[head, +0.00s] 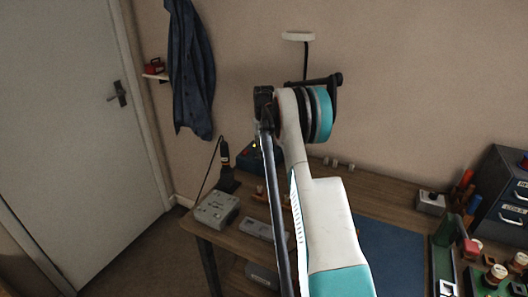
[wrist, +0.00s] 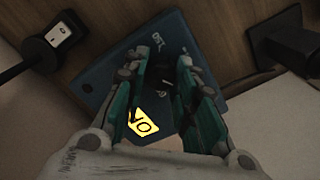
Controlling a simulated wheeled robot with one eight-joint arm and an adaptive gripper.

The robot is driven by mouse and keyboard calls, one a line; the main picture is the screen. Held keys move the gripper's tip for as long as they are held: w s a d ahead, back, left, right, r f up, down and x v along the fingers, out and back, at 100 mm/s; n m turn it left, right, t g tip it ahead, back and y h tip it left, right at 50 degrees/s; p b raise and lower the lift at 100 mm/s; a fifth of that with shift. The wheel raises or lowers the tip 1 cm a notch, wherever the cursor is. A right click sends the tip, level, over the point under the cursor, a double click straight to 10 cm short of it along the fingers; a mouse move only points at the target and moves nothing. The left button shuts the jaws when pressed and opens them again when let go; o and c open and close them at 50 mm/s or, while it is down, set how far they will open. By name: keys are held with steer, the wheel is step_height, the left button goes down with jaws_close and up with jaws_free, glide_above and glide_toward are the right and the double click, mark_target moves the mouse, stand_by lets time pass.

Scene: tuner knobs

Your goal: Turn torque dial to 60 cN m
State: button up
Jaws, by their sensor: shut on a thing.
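In the wrist view a dark blue box (wrist: 108,92) lies under my gripper (wrist: 164,72), with small pale markings and a yellow label (wrist: 143,122) on its face. My gripper's two green-padded fingers reach down to the box face and are shut on a dark dial (wrist: 162,82) between their tips. The fingers and shadow hide most of the dial, so I cannot read its pointer or the value. In the head view the blue box (head: 254,153) shows only partly at the back of the bench, and my arm hides the gripper.
A switch block (wrist: 58,38) with a black cable is at upper left in the wrist view, and a black block (wrist: 290,52) is at upper right. On the bench (head: 385,192) are a grey box (head: 217,208) and a dark soldering-type tool (head: 226,165).

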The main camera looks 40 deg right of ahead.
mark_target(264, 152)
steer(key=shift+r+m, duration=0.1)
steer(key=shift+m, duration=0.2)
steer(key=m+p, duration=0.3)
steer(key=m, duration=0.1)
steer(key=shift+m, duration=0.4)
steer(key=m+p, duration=0.1)
steer(key=m, duration=0.5)
steer(key=shift+p, duration=0.4)
steer(key=shift+m, duration=0.3)
steer(key=o, duration=1.1)
step_height(264, 152, up, 12)
steer(key=shift+f, duration=0.1)
